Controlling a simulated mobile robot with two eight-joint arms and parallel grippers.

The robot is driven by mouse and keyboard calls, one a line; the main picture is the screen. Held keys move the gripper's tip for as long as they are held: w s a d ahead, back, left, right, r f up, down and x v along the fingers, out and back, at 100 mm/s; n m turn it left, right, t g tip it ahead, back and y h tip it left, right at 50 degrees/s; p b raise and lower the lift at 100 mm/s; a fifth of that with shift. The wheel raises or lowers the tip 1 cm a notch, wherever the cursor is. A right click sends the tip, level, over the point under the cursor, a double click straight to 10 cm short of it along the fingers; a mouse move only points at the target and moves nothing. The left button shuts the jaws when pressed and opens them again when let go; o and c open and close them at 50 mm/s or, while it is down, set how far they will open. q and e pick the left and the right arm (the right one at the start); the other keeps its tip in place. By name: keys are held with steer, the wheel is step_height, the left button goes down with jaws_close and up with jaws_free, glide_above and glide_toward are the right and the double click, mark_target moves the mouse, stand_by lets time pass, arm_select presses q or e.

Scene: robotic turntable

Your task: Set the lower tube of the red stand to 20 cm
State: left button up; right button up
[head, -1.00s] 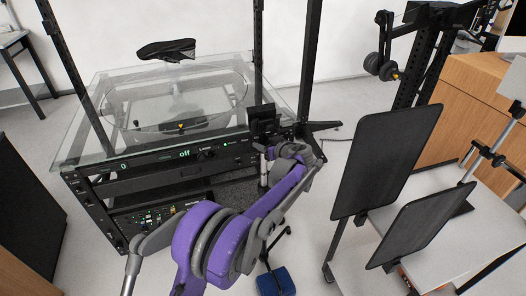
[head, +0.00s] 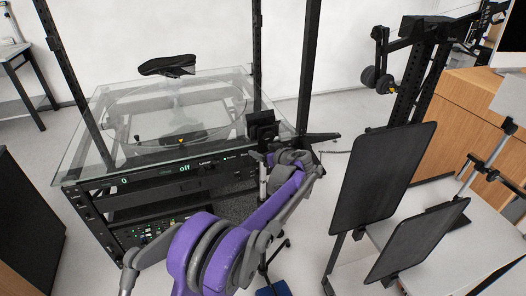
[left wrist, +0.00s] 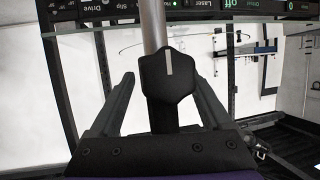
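In the left wrist view, a grey tube (left wrist: 153,25) runs into a black clamp knob (left wrist: 170,75) with a white line on it. My left gripper (left wrist: 161,80) is open, with a finger on either side of the knob. A gap shows at the left finger; I cannot tell whether the right one touches. In the head view, my left gripper (head: 284,157) is beside the upper part of a slim stand (head: 263,182) in front of the turntable frame. The arm hides much of this stand, and no red shows on it. The tube's scale cannot be read. My right gripper is not in view.
The glass-topped turntable rig (head: 75,160) with black posts stands close behind the gripper. Its display reads "off". A large black panel (head: 380,180) and a smaller one (head: 418,240) stand at right. A blue block (head: 273,290) is on the floor at the bottom edge.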

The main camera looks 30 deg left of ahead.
arm_select(q)
steer(key=shift+d, duration=0.1)
steer(key=v, duration=1)
steer(key=shift+s+d+r, duration=0.2)
steer(key=shift+d, duration=0.05)
steer(key=s+d+f+m+h+p, duration=0.1)
steer(key=s+d+f+m+h, duration=0.2)
steer(key=s, duration=0.8)
steer(key=s+d+f+m+h+p, duration=0.2)
steer(key=s+d+m+h, duration=0.3)
steer(key=s, duration=0.7)
steer(key=s+d+f+m+g+h+p, duration=0.1)
steer(key=s+d+f+m+h, duration=0.2)
steer(key=s, duration=0.8)
steer(key=shift+s+d+f+m+h, duration=0.25)
steer(key=shift+d+m+h, duration=0.25)
steer(key=shift+d, duration=0.55)
